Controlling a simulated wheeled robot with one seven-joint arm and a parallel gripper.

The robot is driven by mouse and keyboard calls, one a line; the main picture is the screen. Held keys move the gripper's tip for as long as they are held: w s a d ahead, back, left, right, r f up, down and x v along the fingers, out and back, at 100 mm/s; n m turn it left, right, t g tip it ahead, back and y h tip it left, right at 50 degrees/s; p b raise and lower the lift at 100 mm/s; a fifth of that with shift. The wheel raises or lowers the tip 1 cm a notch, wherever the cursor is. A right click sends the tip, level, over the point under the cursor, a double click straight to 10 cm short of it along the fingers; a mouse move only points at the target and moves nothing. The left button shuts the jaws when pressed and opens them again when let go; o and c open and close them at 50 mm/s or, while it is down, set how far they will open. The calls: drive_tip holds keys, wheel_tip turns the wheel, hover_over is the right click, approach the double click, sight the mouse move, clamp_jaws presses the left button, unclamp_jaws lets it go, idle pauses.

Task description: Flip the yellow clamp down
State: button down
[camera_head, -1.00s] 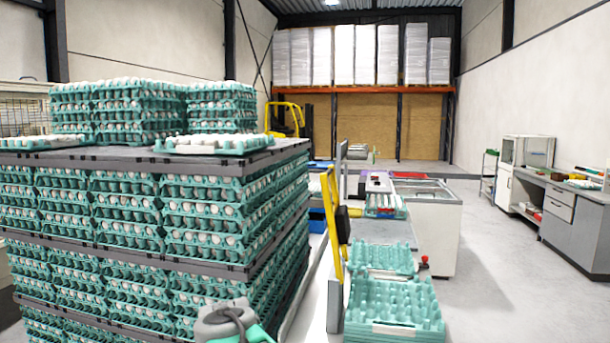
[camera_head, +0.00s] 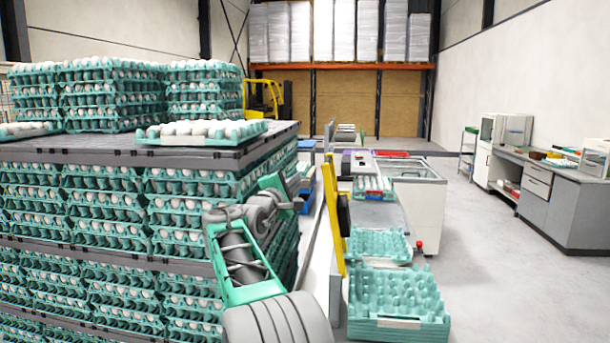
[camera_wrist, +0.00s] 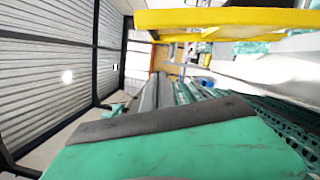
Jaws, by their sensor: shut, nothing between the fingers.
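The yellow clamp (camera_head: 334,217) stands upright, close to vertical, beside the conveyor in the head view. A dark block sits on its right side. In the wrist view the yellow clamp (camera_wrist: 230,18) crosses the top right as a bar. My gripper (camera_head: 296,204) is shut and empty, to the left of the clamp in the head view, with a visible gap between them. In the wrist view the green body of my gripper with its dark edge (camera_wrist: 160,120) fills the lower part. Its fingertips are small and partly hidden in the head view.
A tall pallet (camera_head: 110,155) of egg trays stands close on the left. Stacked empty green trays (camera_head: 400,295) lie right of the clamp. A white cabinet (camera_head: 420,205) stands behind them. The floor (camera_head: 500,270) on the right is clear.

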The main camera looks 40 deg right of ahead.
drive_tip(key=d+r+p, duration=0.2)
drive_tip(key=d+p, duration=0.2)
drive_tip(key=d, duration=0.6)
drive_tip(key=shift+w+d, duration=0.15)
drive_tip(key=shift+w, duration=0.2)
drive_tip(key=shift+s+r, duration=0.1)
